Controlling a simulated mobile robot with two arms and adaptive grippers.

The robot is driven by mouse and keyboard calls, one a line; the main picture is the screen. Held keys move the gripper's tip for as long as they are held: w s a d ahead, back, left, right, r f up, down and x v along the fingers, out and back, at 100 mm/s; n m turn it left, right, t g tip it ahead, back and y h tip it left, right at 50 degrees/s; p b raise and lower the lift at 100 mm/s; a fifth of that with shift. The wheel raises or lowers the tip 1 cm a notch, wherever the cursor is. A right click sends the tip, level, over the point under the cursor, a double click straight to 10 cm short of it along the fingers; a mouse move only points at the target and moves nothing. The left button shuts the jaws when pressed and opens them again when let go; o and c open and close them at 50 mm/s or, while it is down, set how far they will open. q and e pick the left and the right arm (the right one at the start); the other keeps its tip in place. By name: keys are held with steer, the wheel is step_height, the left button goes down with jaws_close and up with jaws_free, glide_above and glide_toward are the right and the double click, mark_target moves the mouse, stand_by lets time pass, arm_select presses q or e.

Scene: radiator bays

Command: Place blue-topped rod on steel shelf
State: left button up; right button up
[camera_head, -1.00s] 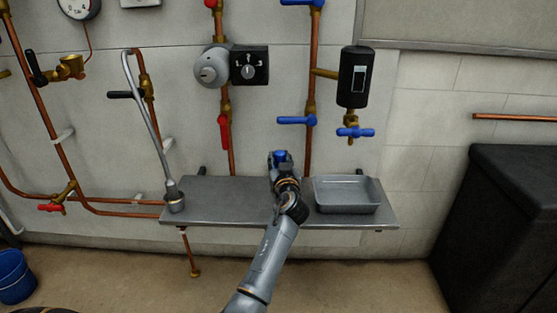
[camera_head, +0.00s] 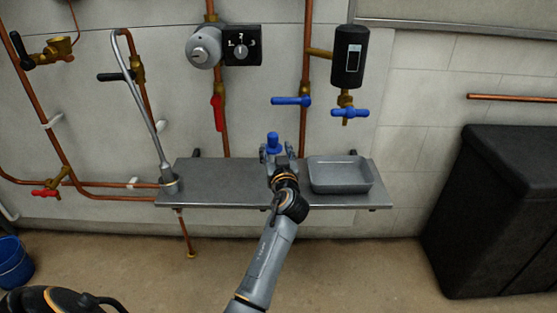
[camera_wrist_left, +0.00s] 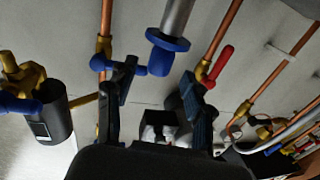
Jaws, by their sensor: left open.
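The blue-topped rod (camera_head: 273,143) shows in the head view as a blue cap above the middle of the steel shelf (camera_head: 222,187). My left gripper and wrist hide its lower part. In the left wrist view the rod (camera_wrist_left: 176,18) is a grey cylinder with a blue collar and knob, seen beyond and between the fingertips. That view looks upside down, so the rod stands about upright, blue end up. My left gripper (camera_head: 273,156), also in the left wrist view (camera_wrist_left: 160,88), is open, its fingers apart. Whether the rod's foot touches the shelf is hidden. My right gripper is not in view.
A grey tray (camera_head: 341,187) sits on the shelf's right part. A bent grey bar (camera_head: 146,108) leans at its left end. Copper pipes with valves and a black box (camera_head: 349,56) are on the wall behind. A black bin (camera_head: 495,210) stands right; a blue bucket (camera_head: 14,264) left.

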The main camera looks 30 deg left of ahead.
arm_select(q)
steer(key=s+d+f+m+g+h, duration=0.2)
steer(key=s+d+f+g+h, duration=0.15)
steer(key=s+f, duration=0.6)
steer(key=s+d+f+m+g+h, duration=0.2)
steer(key=s+d+f, duration=0.2)
steer(key=s+f, duration=0.55)
steer(key=s+d+m+g+h, duration=0.1)
steer(key=s+d+m+h, duration=0.1)
steer(key=s, duration=0.4)
steer(key=s+d+f+m+g+h, duration=0.1)
steer(key=s+d+m+g+h, duration=0.1)
steer(key=s+d, duration=0.3)
steer(key=s+d+f+m+g+h, duration=0.1)
steer(key=s+d, duration=0.3)
steer(key=s, duration=0.5)
steer(key=shift+f+m+g+h, duration=0.15)
steer(key=shift+m+g+h, duration=0.2)
steer(key=shift+m+h, duration=0.25)
